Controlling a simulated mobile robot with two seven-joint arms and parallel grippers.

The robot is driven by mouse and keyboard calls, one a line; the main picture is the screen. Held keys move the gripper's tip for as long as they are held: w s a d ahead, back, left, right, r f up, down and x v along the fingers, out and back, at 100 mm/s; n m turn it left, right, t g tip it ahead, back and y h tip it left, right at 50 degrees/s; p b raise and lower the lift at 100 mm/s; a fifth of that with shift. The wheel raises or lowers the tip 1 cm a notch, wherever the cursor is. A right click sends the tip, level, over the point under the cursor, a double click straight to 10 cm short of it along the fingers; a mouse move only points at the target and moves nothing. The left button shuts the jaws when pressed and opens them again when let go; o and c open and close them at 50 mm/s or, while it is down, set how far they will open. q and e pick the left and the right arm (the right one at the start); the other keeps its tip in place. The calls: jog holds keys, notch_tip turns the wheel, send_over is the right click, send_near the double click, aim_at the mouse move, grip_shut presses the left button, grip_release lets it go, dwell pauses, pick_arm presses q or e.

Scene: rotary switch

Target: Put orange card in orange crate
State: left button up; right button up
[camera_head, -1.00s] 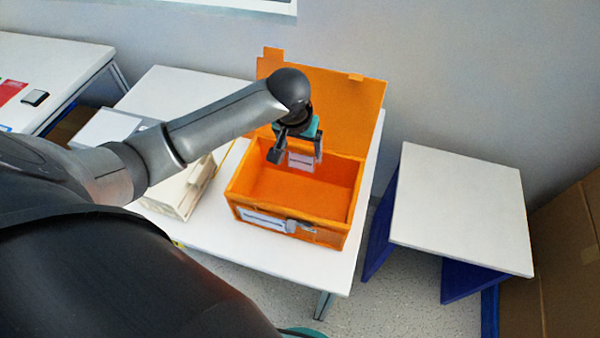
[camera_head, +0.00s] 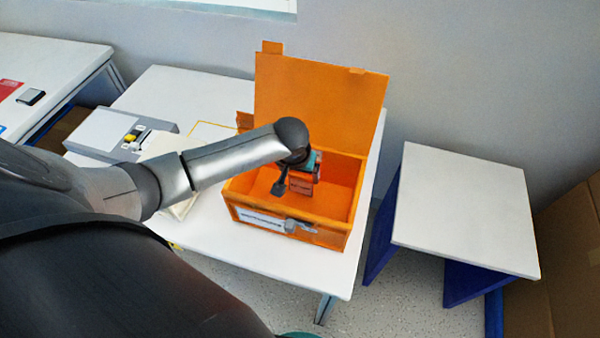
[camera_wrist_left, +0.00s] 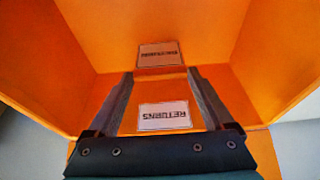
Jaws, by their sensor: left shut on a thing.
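The orange crate (camera_head: 325,236) stands on the white table with its lid raised at the back and a white label on its front. My left gripper (camera_head: 300,190) is over the crate's open top and reaches into it. It is shut on the orange card (camera_head: 304,182). In the left wrist view the orange card (camera_wrist_left: 150,92) with a white "RETURNS" label is between the two fingers, and the orange crate (camera_wrist_left: 85,35) surrounds the view. Whether the card touches the crate floor cannot be told. My right gripper is not in view.
A grey device with a yellow part (camera_head: 130,136) and a pale object (camera_head: 183,205), partly behind my arm, are left of the crate. A small empty white table (camera_head: 465,205) stands to the right. Another table (camera_head: 45,62) is at the far left.

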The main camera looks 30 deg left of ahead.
pick_arm(q)
jog(key=shift+f, duration=0.2)
jog(key=o, duration=1.5)
jog(key=shift+r, duration=0.2)
jog(key=p+v, duration=0.3)
jog(key=v, duration=0.9)
